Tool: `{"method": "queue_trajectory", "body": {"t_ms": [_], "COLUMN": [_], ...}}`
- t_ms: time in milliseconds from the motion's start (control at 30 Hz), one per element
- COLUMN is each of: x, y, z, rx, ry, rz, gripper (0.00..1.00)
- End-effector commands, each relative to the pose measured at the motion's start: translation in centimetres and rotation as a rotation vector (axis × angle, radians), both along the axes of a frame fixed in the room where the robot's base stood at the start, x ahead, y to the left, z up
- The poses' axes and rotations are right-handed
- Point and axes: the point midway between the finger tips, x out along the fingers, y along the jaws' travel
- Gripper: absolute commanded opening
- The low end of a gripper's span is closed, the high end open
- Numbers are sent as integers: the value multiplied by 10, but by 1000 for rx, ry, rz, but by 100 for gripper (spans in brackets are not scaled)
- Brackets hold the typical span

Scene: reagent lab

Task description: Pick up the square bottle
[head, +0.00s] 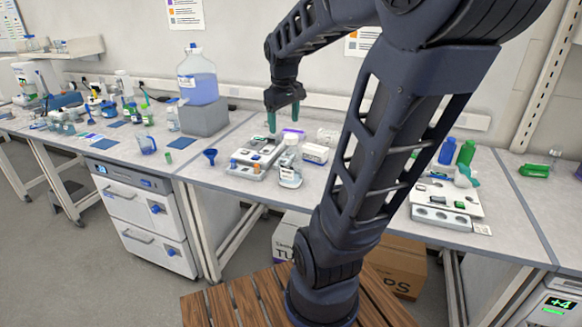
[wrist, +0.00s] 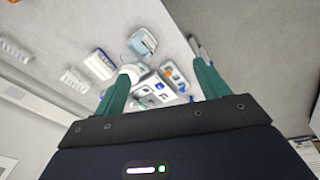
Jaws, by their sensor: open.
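I cannot tell for certain which bottle is the square bottle. A large clear bottle with blue liquid (head: 198,88) stands upright on a grey block at the back of the bench in the head view. A blue bottle (head: 447,151) and a green bottle (head: 466,152) stand upright on the right part of the bench. Several small dark bottles stand at the left. My gripper (head: 284,113) is open and empty, pointing down above the middle of the bench. In the wrist view its two green fingers (wrist: 163,72) are spread apart, with bench equipment below between and around them.
Below my gripper are a white device with orange parts (head: 252,164), a small grey instrument (head: 290,171) and a white box (head: 316,153). A white holder tray (head: 443,213) lies on the right.

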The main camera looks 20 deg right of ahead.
Motion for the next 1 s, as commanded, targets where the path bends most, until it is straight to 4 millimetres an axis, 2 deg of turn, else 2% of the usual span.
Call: {"method": "queue_trajectory", "body": {"t_ms": [100,500,733,867,1000], "x": [26,104,125,126,124], "y": [-13,-57,-72,-74,-76], "z": [-4,-30,-41,-49,-68], "rx": [-19,-50,-50,-48,-48], "ry": [60,244,297,306,306], "rz": [67,310,383,393,393], "gripper": [74,74,74,74,74]}}
